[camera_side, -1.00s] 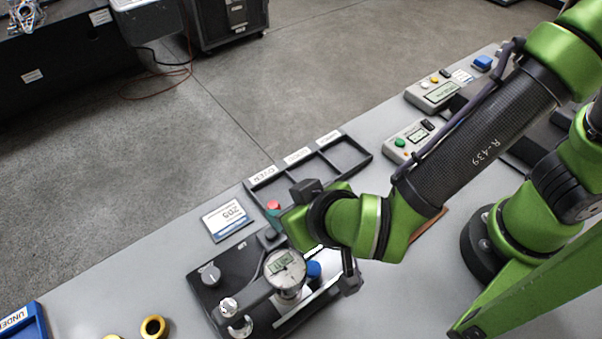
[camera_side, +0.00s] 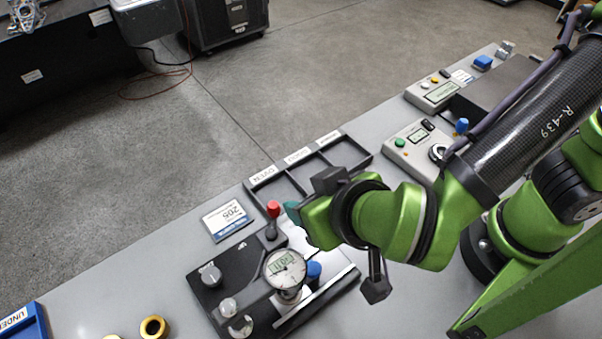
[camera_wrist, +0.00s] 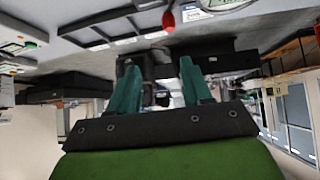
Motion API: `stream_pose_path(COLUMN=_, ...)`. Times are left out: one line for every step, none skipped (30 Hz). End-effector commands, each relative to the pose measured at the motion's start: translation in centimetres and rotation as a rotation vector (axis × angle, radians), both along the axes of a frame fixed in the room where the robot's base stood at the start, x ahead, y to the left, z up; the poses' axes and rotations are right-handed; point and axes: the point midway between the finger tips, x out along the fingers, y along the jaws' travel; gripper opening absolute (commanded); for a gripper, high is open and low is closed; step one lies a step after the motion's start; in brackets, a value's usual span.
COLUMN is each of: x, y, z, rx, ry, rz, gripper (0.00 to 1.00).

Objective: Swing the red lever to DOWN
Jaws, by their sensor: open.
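The red lever (camera_side: 273,209) has a red knob on a short stem and stands at the back edge of the black gauge fixture (camera_side: 215,297). In the wrist view the red knob (camera_wrist: 168,20) shows at the top, beyond the fingertips. My gripper (camera_side: 291,211) is just right of the knob in the side view, with a small visible gap. In the wrist view its two teal fingers (camera_wrist: 158,75) are apart with nothing held between them. The lever's lower end is partly hard to make out.
A round dial gauge (camera_side: 285,267) and a blue knob (camera_side: 313,270) stand close in front of the lever. A card reading 205 (camera_side: 228,220) lies to its left. A black divided tray (camera_side: 352,153) is behind. Gold rings (camera_side: 154,328) lie at the front left.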

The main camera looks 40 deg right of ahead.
Motion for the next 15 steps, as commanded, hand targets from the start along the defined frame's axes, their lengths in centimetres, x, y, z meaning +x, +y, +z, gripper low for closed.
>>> stream_pose_path(x=3.0, y=0.7, z=0.4, rx=0.027, ry=-0.030, rz=-0.023, gripper=0.49)
stream_pose_path(x=4.3, y=1.5, z=0.6, rx=0.061, ry=-0.042, rz=-0.020, gripper=0.49)
stream_pose_path(x=6.4, y=2.7, z=1.0, rx=0.120, ry=-0.063, rz=-0.014, gripper=0.49)
stream_pose_path(x=7.9, y=3.7, z=1.4, rx=0.172, ry=-0.075, rz=-0.004, gripper=0.49)
stream_pose_path(x=9.5, y=4.8, z=1.8, rx=0.229, ry=-0.088, rz=0.009, gripper=0.49)
stream_pose_path(x=11.5, y=6.2, z=2.4, rx=0.303, ry=-0.101, rz=0.031, gripper=0.49)
stream_pose_path(x=12.9, y=7.3, z=2.9, rx=0.358, ry=-0.108, rz=0.053, gripper=0.49)
stream_pose_path(x=14.2, y=8.3, z=3.4, rx=0.408, ry=-0.112, rz=0.076, gripper=0.49)
stream_pose_path(x=15.7, y=9.5, z=4.1, rx=0.471, ry=-0.113, rz=0.113, gripper=0.49)
stream_pose_path(x=16.8, y=10.3, z=4.5, rx=0.515, ry=-0.110, rz=0.139, gripper=0.49)
stream_pose_path(x=17.7, y=11.1, z=5.0, rx=0.554, ry=-0.102, rz=0.171, gripper=0.49)
stream_pose_path(x=18.8, y=12.0, z=5.5, rx=0.601, ry=-0.089, rz=0.211, gripper=0.49)
stream_pose_path(x=19.5, y=12.6, z=5.8, rx=0.631, ry=-0.073, rz=0.243, gripper=0.49)
stream_pose_path(x=20.1, y=13.1, z=6.1, rx=0.656, ry=-0.055, rz=0.274, gripper=0.49)
stream_pose_path(x=20.8, y=13.6, z=6.4, rx=0.683, ry=-0.025, rz=0.315, gripper=0.49)
